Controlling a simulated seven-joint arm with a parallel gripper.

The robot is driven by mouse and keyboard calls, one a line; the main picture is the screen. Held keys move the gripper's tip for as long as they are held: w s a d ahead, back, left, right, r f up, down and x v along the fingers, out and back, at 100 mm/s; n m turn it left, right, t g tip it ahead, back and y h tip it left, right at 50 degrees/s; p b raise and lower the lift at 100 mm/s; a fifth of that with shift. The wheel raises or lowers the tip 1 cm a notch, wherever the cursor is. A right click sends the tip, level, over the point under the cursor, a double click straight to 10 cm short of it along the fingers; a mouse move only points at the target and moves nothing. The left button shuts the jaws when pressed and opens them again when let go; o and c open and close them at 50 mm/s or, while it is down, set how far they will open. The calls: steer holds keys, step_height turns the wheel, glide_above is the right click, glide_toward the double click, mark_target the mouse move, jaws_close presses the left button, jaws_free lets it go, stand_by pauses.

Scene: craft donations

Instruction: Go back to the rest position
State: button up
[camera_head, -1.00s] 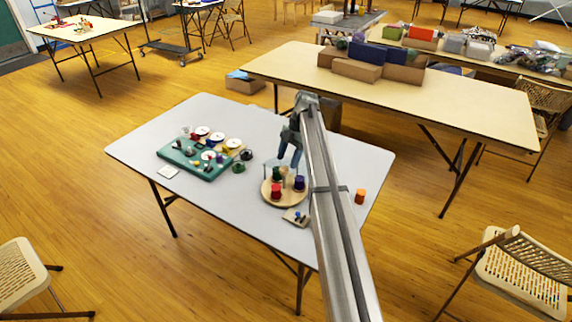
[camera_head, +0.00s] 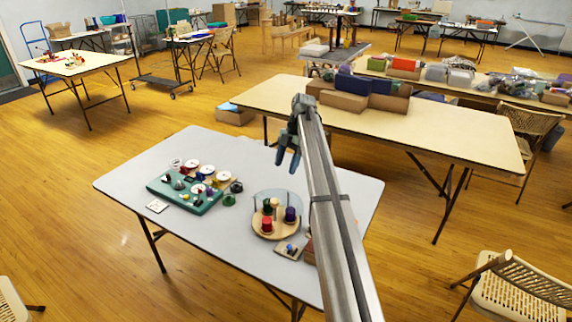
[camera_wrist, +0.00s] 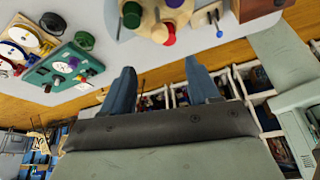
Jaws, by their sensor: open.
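My gripper (camera_head: 287,158) is open and empty, raised above the far part of the grey table (camera_head: 228,224). In the wrist view its two blue fingers (camera_wrist: 162,84) stand apart with nothing between them.
A small square block (camera_head: 289,251) lies beside the round stand, and a pale card (camera_head: 157,206) lies before the green board. A tan table (camera_head: 440,126) with boxes (camera_head: 344,101) stands behind. A folding chair (camera_head: 515,290) is at the lower right.

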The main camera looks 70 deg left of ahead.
steer(key=shift+w, duration=0.1)
